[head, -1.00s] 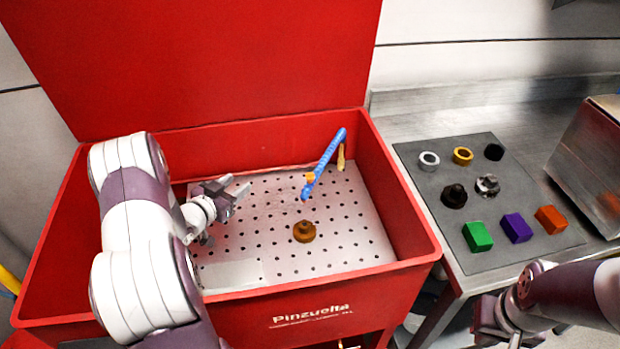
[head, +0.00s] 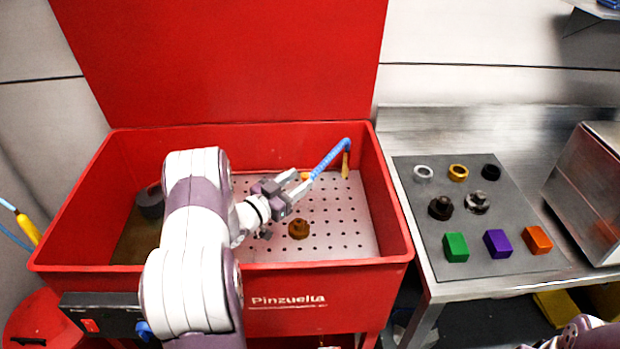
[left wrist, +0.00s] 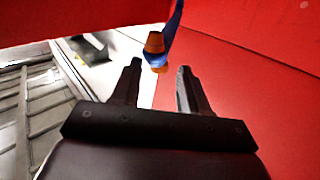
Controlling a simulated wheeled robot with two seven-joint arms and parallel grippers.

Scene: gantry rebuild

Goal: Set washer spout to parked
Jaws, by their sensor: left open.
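The washer spout (head: 331,158) is a blue segmented hose with an orange piece near its lower end, inside the red washer (head: 110,190) at the back right of the basin. In the left wrist view the spout's orange and blue end (left wrist: 155,48) shows just beyond and between my fingertips. My left gripper (head: 298,184) is open beside the spout's lower end, with its fingers pointing toward it. In the left wrist view the left gripper (left wrist: 157,80) is empty between its fingers. Contact with the spout cannot be told. My right gripper is out of view; only part of my right arm shows at the lower right.
A brown part (head: 299,229) sits on the perforated tray (head: 345,235) below my left gripper. To the right, a grey mat (head: 420,235) holds rings, dark parts and green, purple and orange blocks. The washer's walls surround the gripper.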

